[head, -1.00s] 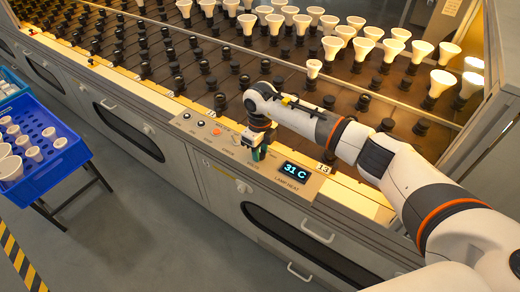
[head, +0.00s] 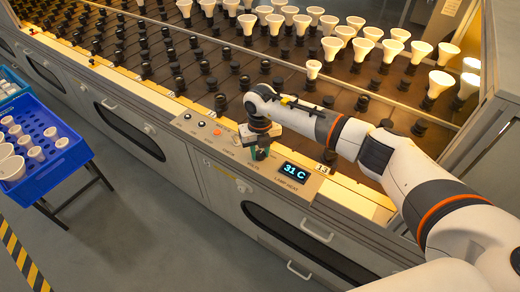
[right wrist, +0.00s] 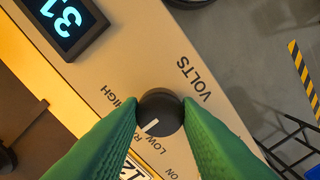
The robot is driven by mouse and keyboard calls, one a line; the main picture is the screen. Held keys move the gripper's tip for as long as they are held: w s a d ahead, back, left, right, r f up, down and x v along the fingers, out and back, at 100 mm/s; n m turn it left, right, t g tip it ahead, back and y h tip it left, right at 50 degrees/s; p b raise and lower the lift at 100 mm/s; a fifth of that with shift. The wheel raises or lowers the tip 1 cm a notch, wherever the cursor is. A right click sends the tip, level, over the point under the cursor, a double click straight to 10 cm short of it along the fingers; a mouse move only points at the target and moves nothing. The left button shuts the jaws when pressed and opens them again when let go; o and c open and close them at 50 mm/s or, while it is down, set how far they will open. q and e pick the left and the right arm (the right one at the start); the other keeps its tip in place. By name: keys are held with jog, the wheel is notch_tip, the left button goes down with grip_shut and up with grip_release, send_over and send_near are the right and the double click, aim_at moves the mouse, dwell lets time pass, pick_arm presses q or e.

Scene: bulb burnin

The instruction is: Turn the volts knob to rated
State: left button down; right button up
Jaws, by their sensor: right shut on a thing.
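The volts knob (right wrist: 160,112) is a round black dial with a white pointer line, low in the middle of the right wrist view. My right gripper (right wrist: 160,118) is shut on it, one green finger on each side. The pointer slants down and left, toward the gap between a label starting with R and LOW. The left finger hides most of the R label; HIGH lies further up. In the head view my right gripper (head: 261,153) is over the control panel (head: 230,152) and hides the knob. My left gripper is not in view.
A lit display (head: 294,171) reads 31 C, right of the gripper. Small buttons and an orange-red one (head: 217,132) sit to the left. Behind are rows of sockets, some with white bulbs (head: 313,68). A blue crate (head: 60,165) of bulbs stands at left.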

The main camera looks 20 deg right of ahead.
aim_at(260, 154)
dwell(0.3)
jog(key=o, duration=1)
jog(key=shift+r, duration=0.1)
notch_tip(260, 154, up, 12)
jog(key=shift+f+b, duration=0.1)
jog(key=shift+b, duration=0.2)
